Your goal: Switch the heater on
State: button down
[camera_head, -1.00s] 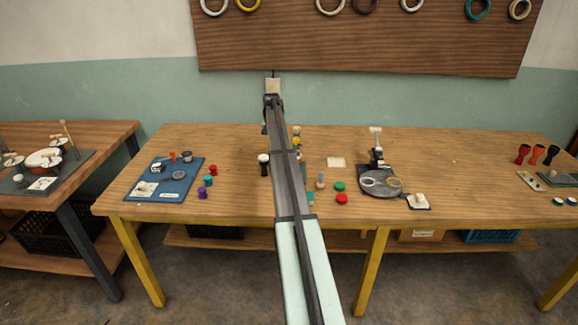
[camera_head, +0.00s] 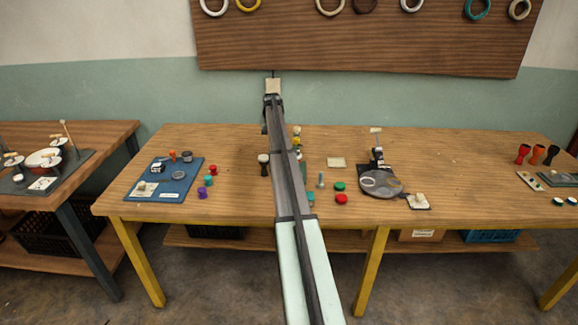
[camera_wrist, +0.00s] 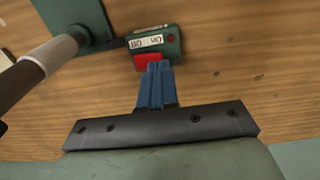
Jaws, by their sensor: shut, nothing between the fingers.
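The heater's switch box (camera_wrist: 168,42) is dark green, with a white "On"/"Off" label and a red rocker (camera_wrist: 146,59) on it, in the wrist view. A dark green plate (camera_wrist: 78,18) lies beside it at upper left. My gripper (camera_wrist: 155,68) has its blue fingers shut and empty, with the tips at the lower edge of the red rocker. I cannot tell whether they press on it. In the head view my arm hides most of this spot, and the gripper cannot be made out.
A dark rod with a pale sleeve (camera_wrist: 52,54) rises at left in the wrist view. On the table, red (camera_head: 341,199) and green (camera_head: 340,186) round pieces and a dark round stand (camera_head: 381,190) are right of my arm. A blue mat (camera_head: 171,192) with small parts is left.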

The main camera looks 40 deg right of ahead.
jog(key=shift+f, duration=1)
dwell(1.2)
jog(key=shift+r, duration=3.5)
jog(key=shift+a, duration=0.1)
